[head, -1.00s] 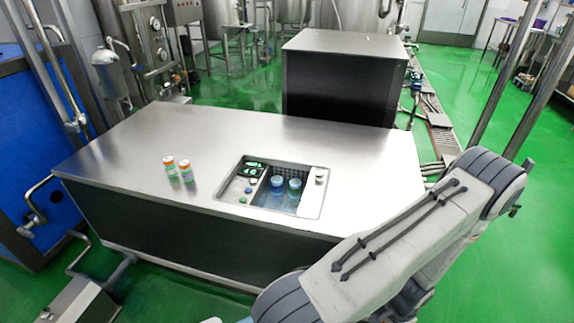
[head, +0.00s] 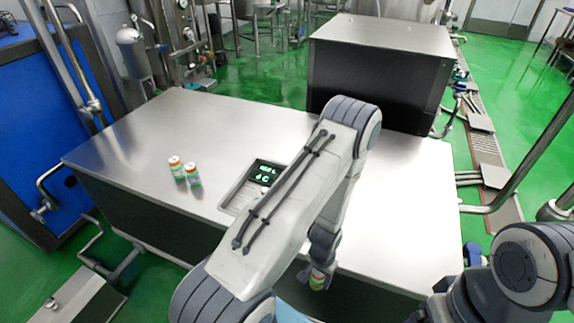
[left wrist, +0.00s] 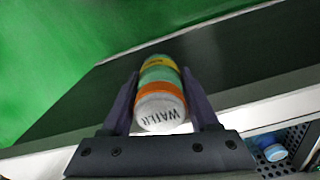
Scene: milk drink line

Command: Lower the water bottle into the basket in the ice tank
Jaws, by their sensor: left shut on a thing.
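In the left wrist view a perforated basket wall (left wrist: 294,138) and a blue-capped bottle (left wrist: 273,149) show at lower right. My right gripper is out of view.
A large dark steel box (head: 375,80) stands behind. My right arm shows at lower right.

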